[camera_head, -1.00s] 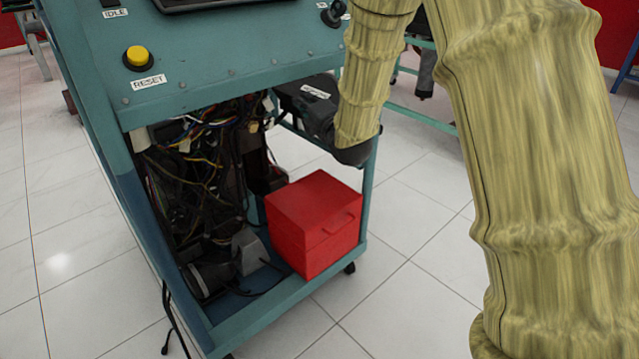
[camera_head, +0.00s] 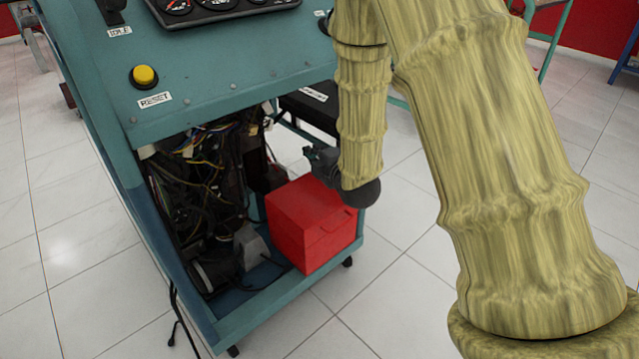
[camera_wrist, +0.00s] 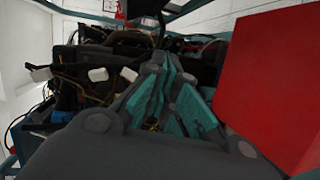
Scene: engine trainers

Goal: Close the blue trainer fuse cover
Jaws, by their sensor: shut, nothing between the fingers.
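The blue-green trainer (camera_head: 240,92) stands at left and centre in the head view. A black box-like part with a white label (camera_head: 312,112) sits under its panel on the right. It may be the fuse box with its cover, but I cannot tell the lid's angle. My gripper (camera_head: 313,155) is just below this part, above the back of the red box, partly hidden by my wrist. In the wrist view my gripper (camera_wrist: 158,125) has its teal-padded fingers together, empty, pointing toward the trainer's wiring. A dark flat part (camera_wrist: 148,9) shows at the top there.
The red box (camera_head: 305,222) stands on the trainer's lower shelf, close under my wrist; it fills the right of the wrist view (camera_wrist: 265,85). Loose wires (camera_head: 195,185) hang left of my gripper. Open tiled floor (camera_head: 405,270) lies to the right.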

